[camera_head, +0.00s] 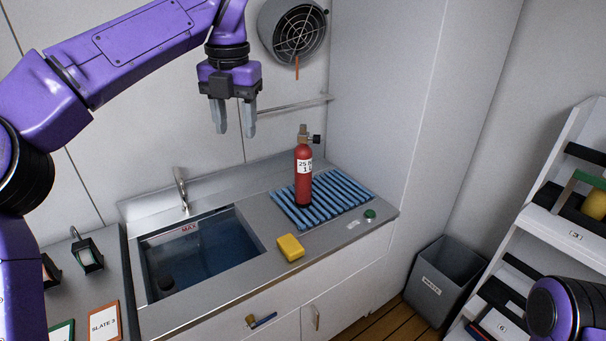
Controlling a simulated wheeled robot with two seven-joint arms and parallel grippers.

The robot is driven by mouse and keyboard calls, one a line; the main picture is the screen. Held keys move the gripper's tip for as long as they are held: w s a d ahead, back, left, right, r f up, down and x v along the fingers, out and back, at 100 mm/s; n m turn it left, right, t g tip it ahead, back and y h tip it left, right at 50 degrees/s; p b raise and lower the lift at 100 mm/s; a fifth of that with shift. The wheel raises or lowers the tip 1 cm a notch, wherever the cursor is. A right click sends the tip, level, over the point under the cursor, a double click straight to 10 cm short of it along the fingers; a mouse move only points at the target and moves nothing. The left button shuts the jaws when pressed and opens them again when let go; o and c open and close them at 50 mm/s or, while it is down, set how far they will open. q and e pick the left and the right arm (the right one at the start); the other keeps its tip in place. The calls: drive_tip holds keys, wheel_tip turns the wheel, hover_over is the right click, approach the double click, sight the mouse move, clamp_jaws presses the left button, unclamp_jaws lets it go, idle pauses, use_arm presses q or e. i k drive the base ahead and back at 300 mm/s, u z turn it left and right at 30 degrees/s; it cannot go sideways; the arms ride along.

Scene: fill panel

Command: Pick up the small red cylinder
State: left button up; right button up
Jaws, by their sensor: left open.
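The small red cylinder (303,176) stands upright on a blue slatted mat (345,190) on the counter, right of the sink. It has a white label and a brass and black valve on top. My left gripper (234,131) is open and empty, pointing down, above the back of the sink. It is up and to the left of the cylinder, apart from it. Of my right arm only a purple and black part shows at the lower right; its gripper is out of the picture.
The sink (215,287) holds dark water and has a tap (181,190) behind it. A yellow sponge (290,247) and a green button (370,214) are near the counter's front. A grey bin (440,285) and white shelves (535,230) stand right. A rail and round vent (291,31) are on the wall.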

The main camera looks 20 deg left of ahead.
sight(303, 153)
drive_tip(key=i, duration=1.5)
